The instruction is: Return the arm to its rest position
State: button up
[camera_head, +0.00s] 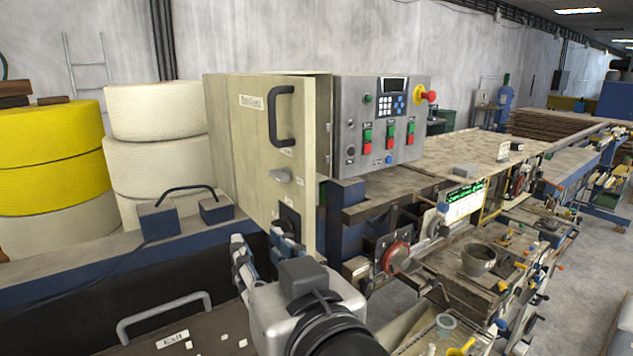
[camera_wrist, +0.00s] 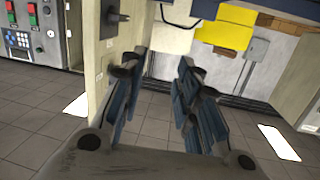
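My gripper (camera_head: 262,250) is in the lower middle of the head view, in front of the cream cabinet door (camera_head: 272,150). In the wrist view my gripper (camera_wrist: 163,62) has its two blue-grey fingers apart, with nothing between them. The floor, a white roll (camera_wrist: 172,40) and a yellow roll (camera_wrist: 222,38) show past the fingertips. The door's lower edge and black latch plate lie close behind the fingers in the head view; I cannot tell whether they touch.
A control panel (camera_head: 382,125) with buttons and a red emergency stop stands right of the door. A long machine bench (camera_head: 440,160) runs to the back right. Large yellow (camera_head: 50,155) and white rolls (camera_head: 155,140) stand left. A handled dark lid (camera_head: 190,335) lies at lower left.

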jog(key=s+d+f+g+h+b, duration=0.1)
jog(key=d+f+g+b, duration=0.15)
jog(key=f, duration=0.55)
jog(key=s+d+f+m+g+h+b, duration=0.1)
jog(key=s+d+f+b, duration=0.2)
jog(key=f, duration=0.6)
jog(key=d+f+g+h+b, duration=0.1)
jog(key=d+f+g+b, duration=0.2)
jog(key=f, duration=0.5)
jog(key=s+d+f+m+g+h+b, duration=0.3)
jog(key=s+d+f+b, duration=0.4)
jog(key=d+f, duration=0.5)
notch_tip(320, 180, down, 2)
jog(key=shift+s+f+m+g+h, duration=0.1)
jog(key=shift+s+m+g+h, duration=0.35)
jog(key=shift+s+h, duration=0.45)
